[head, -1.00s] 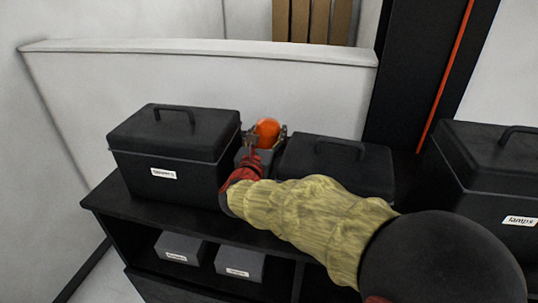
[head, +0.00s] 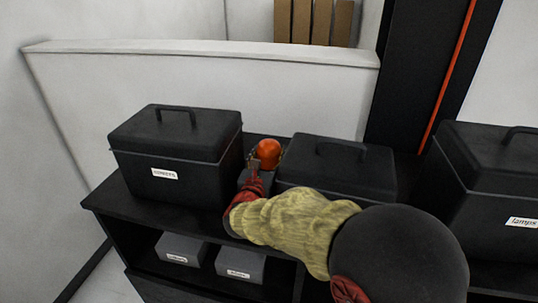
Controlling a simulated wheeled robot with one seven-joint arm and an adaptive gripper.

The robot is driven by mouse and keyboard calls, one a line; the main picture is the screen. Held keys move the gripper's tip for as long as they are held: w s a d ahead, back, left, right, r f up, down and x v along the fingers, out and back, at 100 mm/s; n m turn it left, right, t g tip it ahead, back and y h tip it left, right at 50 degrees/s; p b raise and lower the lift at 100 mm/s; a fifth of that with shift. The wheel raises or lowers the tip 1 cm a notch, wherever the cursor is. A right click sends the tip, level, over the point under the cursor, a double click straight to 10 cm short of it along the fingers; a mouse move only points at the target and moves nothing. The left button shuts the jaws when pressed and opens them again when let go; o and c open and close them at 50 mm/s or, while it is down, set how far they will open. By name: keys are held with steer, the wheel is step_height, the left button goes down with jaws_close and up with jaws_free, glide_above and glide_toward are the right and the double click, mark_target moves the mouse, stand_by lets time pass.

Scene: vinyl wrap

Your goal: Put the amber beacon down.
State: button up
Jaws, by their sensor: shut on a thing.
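The amber beacon (head: 269,149) shows as an orange dome between two black lidded boxes on the black shelf unit. My gripper (head: 267,160) is shut on it, with a finger showing on each side of the dome. The beacon's lower part is hidden by my gripper and wrist, so I cannot tell whether it touches the shelf top.
A black handled box (head: 175,147) stands close on the left, a lower black box (head: 338,170) close on the right. Another box labelled lamps (head: 490,185) is at far right. Small grey boxes (head: 241,264) sit on the lower shelf. A white partition (head: 200,85) rises behind.

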steer(key=o, duration=1)
steer(key=shift+f, duration=0.1)
steer(key=shift+o, duration=0.5)
steer(key=shift+r, duration=0.2)
